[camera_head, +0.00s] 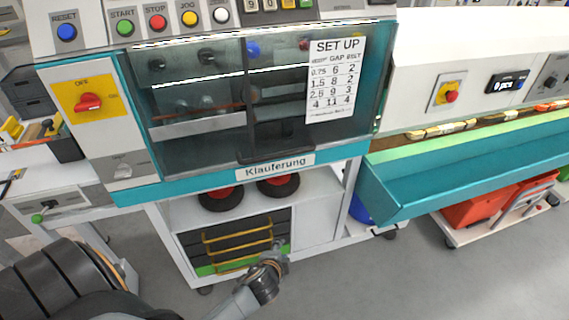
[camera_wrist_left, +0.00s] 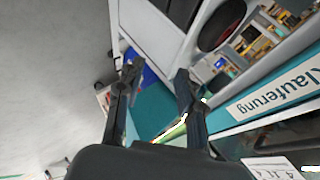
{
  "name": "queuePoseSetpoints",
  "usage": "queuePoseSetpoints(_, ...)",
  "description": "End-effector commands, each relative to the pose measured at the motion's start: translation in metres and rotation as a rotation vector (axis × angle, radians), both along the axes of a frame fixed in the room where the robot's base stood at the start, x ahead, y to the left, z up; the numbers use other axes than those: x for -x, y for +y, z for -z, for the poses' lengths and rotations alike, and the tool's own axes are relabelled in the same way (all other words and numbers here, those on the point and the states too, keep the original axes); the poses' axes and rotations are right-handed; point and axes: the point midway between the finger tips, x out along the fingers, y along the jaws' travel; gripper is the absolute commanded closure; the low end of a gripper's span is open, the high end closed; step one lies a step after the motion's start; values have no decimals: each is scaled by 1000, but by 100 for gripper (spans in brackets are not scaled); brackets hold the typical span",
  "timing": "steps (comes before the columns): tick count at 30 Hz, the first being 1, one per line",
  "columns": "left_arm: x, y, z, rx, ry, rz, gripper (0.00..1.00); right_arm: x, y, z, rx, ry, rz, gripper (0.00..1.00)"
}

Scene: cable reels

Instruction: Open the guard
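The guard (camera_head: 215,122) is a see-through panel across the front of the teal and white machine. It looks shut. A dark handle (camera_head: 275,150) stands at its lower middle, just above the "Klauferung" label (camera_head: 275,167). A white SET UP sheet (camera_head: 336,80) is on its right part. In the left wrist view, a dark strip of the guard (camera_wrist_left: 285,138) shows at lower right. My left gripper (camera_head: 276,262) is below the guard, in front of the lower cabinet, apart from the handle. Its two fingers (camera_wrist_left: 157,82) are spread with nothing between them. My right gripper is not in view.
A teal chute (camera_head: 470,165) juts out right of the guard. A red crate (camera_head: 478,208) sits on a low trolley beneath it. Open floor (camera_head: 400,280) lies in front.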

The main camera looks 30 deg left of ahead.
Motion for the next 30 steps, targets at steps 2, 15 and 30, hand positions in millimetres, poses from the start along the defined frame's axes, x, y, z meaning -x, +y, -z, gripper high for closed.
queuePoseSetpoints(2, -26, 10, -63, -113, -117, 17, 63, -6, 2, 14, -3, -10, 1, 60)
queuePoseSetpoints(15, -35, 39, -243, -403, -380, -37, 63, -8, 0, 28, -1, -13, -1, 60)
queuePoseSetpoints(30, -118, 81, -227, -403, -379, -39, 63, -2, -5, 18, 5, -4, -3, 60)
